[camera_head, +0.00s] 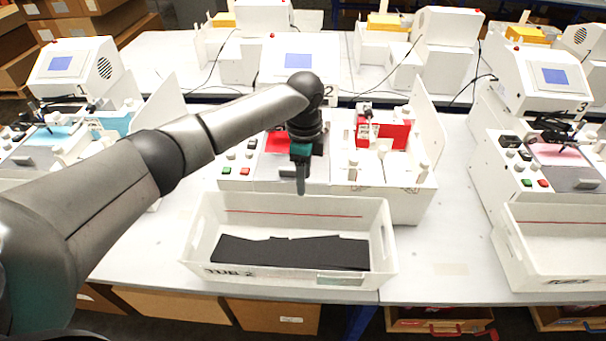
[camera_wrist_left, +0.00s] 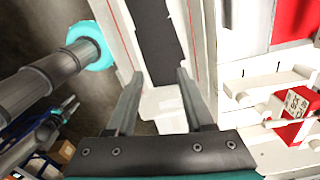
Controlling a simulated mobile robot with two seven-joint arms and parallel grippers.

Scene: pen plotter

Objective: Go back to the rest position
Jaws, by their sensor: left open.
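My left gripper (camera_head: 301,178) hangs open above the back part of a white tub (camera_head: 388,262) marked TUB 2. In the left wrist view the two fingers of my left gripper (camera_wrist_left: 156,98) are apart with nothing between them. Flat black pieces (camera_head: 290,252) lie on the floor of the tub; they also show as a dark strip in the left wrist view (camera_wrist_left: 153,40). The white plotter (camera_head: 395,195) stands directly behind the tub, partly hidden by my left arm. My right gripper is not in view.
A red block (camera_head: 385,132) sits on the plotter's right side. Similar machines stand at the left (camera_head: 75,62) and right (camera_head: 540,75), with another white tub (camera_head: 560,235) at the right. The table (camera_head: 440,270) is bare between the two tubs. Cardboard boxes (camera_head: 270,317) are below.

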